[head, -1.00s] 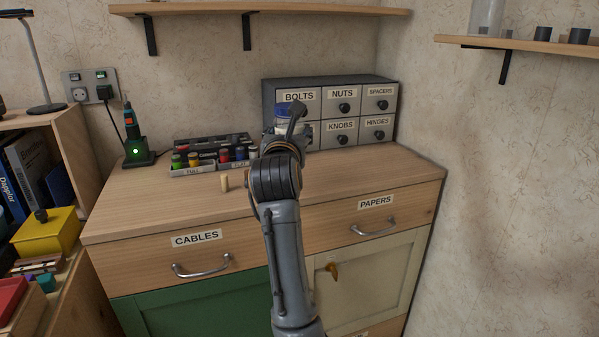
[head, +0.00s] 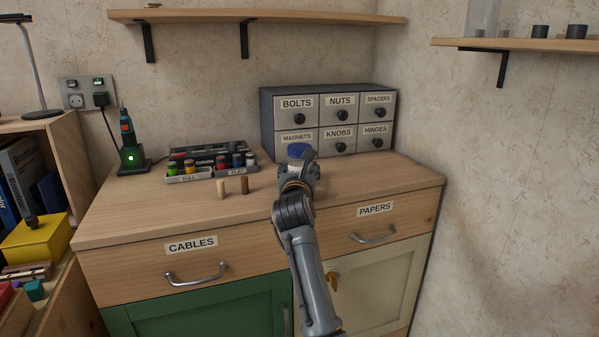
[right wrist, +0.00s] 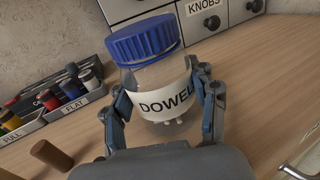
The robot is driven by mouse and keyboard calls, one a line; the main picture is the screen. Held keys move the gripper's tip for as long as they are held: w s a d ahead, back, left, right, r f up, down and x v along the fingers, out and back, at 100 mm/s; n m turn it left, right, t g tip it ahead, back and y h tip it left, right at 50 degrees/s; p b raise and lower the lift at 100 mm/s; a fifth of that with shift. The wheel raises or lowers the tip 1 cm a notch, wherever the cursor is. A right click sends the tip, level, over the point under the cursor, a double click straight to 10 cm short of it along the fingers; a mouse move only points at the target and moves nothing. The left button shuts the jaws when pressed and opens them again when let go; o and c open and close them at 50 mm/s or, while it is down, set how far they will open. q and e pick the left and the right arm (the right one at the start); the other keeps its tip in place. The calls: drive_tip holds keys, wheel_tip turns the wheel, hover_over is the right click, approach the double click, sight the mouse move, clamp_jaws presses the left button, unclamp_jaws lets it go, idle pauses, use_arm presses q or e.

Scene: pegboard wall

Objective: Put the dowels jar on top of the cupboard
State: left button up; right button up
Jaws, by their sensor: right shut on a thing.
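The dowels jar is clear with a blue lid (head: 298,150); in the right wrist view the jar (right wrist: 165,98) shows a white label reading "DOWEL", cut off by a finger. My right gripper (head: 299,164) is shut on it, with one finger (right wrist: 121,105) on each side in the wrist view. The jar is roughly upright over the wooden top of the cupboard (head: 140,215), in front of the small drawer unit. My gripper hides its lower part in the head view, and I cannot tell whether its base touches the top. My left gripper is not in view.
The grey drawer unit (head: 328,92) stands behind the jar. To the left are a pale dowel (head: 221,188), a brown dowel (head: 245,186), a tray of small coloured pots (head: 205,173) and a charging tool (head: 130,145). The top's right end and front left are clear.

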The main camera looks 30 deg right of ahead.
drive_tip(key=shift+s+r, duration=0.1)
drive_tip(key=shift+r, duration=0.05)
drive_tip(key=o, duration=1.4)
drive_tip(key=shift+f, duration=0.2)
drive_tip(key=shift+c, duration=0.2)
drive_tip(key=shift+r, duration=0.1)
